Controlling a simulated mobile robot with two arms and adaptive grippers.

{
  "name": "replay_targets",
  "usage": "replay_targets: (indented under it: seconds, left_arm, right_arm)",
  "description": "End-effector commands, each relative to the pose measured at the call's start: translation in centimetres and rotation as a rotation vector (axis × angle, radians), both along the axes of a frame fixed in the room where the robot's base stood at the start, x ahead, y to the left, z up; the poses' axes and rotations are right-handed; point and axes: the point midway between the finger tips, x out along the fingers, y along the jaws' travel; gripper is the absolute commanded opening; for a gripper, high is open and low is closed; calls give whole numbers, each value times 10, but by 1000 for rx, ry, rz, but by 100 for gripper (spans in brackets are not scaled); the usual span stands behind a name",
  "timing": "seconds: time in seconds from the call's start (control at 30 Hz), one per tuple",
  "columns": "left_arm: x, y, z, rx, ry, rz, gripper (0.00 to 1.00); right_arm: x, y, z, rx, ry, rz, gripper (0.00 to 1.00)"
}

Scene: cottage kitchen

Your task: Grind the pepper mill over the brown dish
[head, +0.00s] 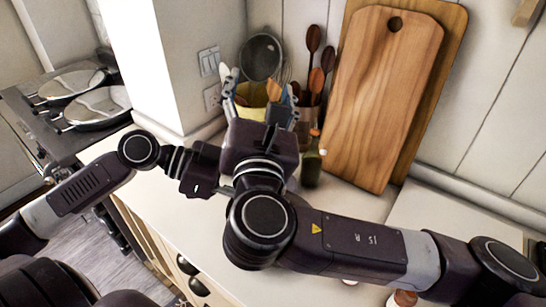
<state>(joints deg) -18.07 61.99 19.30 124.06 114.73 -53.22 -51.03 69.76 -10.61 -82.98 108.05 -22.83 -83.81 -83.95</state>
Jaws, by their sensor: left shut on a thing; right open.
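My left gripper (222,188) comes in from the left, low over the counter. Its fingertips and whatever it is shut on are mostly hidden behind my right wrist. My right gripper (258,95) is open, with its fingers spread upward in front of the utensil pots, and I see nothing held between them. I cannot make out the pepper mill. The brown dish is not clearly visible; a small reddish-brown thing (403,298) shows at the bottom edge below my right arm, but I cannot tell what it is.
A green bottle (312,168) stands just right of my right gripper. Behind are a yellow pot (252,94) and a holder with wooden spoons (314,38). Wooden cutting boards (385,100) lean on the wall. A stove with pans (98,106) is left. The counter (350,208) is partly clear.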

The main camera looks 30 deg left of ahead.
Motion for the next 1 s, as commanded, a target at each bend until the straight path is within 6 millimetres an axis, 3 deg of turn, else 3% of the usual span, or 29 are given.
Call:
replay_targets:
  seconds: [0.3, 0.53, 0.77, 1.0]
  left_arm:
    - [0, 0, 1, 0, -2, 1, 10]
    - [0, 0, 1, -1, -1, 1, 10]
    - [0, 0, 1, -1, -1, 1, 10]
    - [0, 0, 1, 0, -2, 1, 10]
  right_arm:
    - [30, 27, -1, 315, 174, 350, 61]
    - [40, 30, -11, 481, 418, 593, 61]
    - [42, 13, -26, 599, 747, 786, 61]
    - [37, -24, -42, 675, 1163, 903, 61]
